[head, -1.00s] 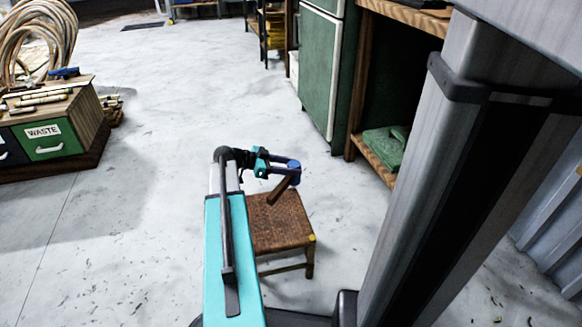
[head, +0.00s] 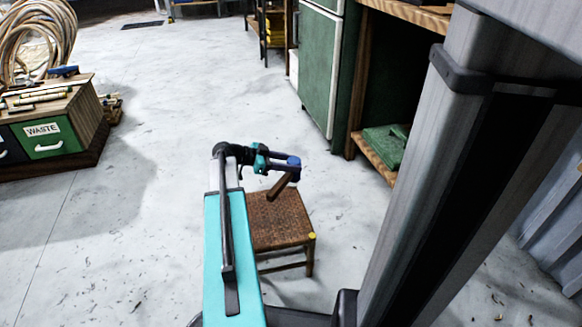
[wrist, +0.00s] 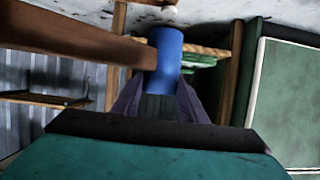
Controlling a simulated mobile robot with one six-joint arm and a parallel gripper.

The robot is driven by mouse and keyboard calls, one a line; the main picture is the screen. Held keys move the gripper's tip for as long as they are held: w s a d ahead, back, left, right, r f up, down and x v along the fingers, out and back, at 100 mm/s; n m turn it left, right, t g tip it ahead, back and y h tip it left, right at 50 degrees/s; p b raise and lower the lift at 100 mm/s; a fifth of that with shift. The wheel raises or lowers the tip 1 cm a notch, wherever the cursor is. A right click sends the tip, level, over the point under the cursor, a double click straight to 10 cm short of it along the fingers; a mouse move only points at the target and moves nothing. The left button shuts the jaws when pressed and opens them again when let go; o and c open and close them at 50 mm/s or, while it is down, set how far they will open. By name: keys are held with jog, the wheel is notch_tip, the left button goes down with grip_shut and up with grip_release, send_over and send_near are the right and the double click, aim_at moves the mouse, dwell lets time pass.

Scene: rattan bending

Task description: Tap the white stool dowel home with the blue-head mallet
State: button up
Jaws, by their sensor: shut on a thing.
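My gripper (head: 279,164) is shut on the blue-head mallet and holds it in the air above the stool in the head view. The mallet's blue head (head: 294,161) is at the fingertips, and its brown handle (head: 283,186) slants down and left. The wrist view shows the blue head (wrist: 166,58) between the dark fingers (wrist: 158,100), with the handle (wrist: 85,36) running to the upper left. The stool (head: 282,222) stands upright, with a brown woven seat and a yellow spot on its right front corner. A small pale piece (wrist: 168,12) shows beyond the head; I cannot tell whether it is the white dowel.
A green cabinet (head: 320,62) and an open shelf with a folded green item (head: 384,146) stand behind, to the right. The floor between is clear.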

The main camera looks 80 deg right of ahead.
jog(key=shift+r, duration=0.35)
jog(key=shift+f, duration=0.1)
jog(key=shift+f+b, duration=0.25)
jog(key=shift+b, duration=0.05)
dwell(0.4)
notch_tip(320, 180, down, 4)
jog(key=shift+r+b, duration=0.2)
jog(key=shift+b, duration=0.8)
jog(key=shift+r, duration=0.15)
jog(key=shift+r+p, duration=0.75)
jog(key=shift+r, duration=1.05)
